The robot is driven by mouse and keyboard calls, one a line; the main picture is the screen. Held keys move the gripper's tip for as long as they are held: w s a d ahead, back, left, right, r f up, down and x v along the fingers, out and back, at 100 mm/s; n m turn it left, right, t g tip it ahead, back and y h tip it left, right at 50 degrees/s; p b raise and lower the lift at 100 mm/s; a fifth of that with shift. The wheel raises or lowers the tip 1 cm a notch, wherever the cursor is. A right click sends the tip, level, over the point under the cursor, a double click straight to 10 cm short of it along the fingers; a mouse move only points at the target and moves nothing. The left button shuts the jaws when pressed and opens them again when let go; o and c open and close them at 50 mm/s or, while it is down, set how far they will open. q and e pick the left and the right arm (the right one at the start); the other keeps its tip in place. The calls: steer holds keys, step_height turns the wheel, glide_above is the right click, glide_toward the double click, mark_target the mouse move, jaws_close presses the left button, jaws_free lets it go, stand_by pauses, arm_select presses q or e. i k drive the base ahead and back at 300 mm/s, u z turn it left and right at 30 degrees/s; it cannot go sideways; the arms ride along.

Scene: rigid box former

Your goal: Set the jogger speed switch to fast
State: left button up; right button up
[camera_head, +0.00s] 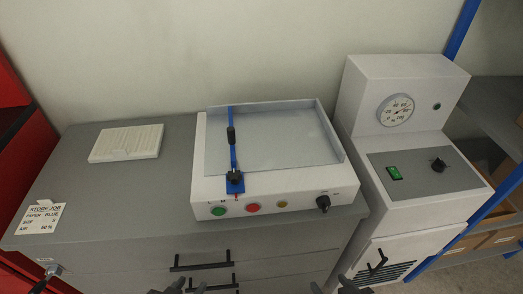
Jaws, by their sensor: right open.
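The jogger (270,195) is a white box with a grey tray and blue guide on top, standing on the grey cabinet. Its front panel carries a black rotary switch (323,203) at the right end, with small marks above it too small to read. I cannot tell which mark the switch points to. My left gripper (188,287) shows only its dark fingertips at the bottom edge; they look apart and empty. My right gripper (332,287) is open and empty at the bottom edge, below the switch and apart from it.
Green (218,211), red (253,208) and yellow (282,204) buttons sit left of the switch. A white machine with a gauge (396,110), green rocker (394,173) and black knob (438,165) stands at right.

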mark_target(323, 202)
steer(key=z, duration=0.05)
steer(key=k, duration=1.15)
steer(key=u, duration=0.75)
steer(key=i, duration=1.05)
steer(key=z, duration=0.65)
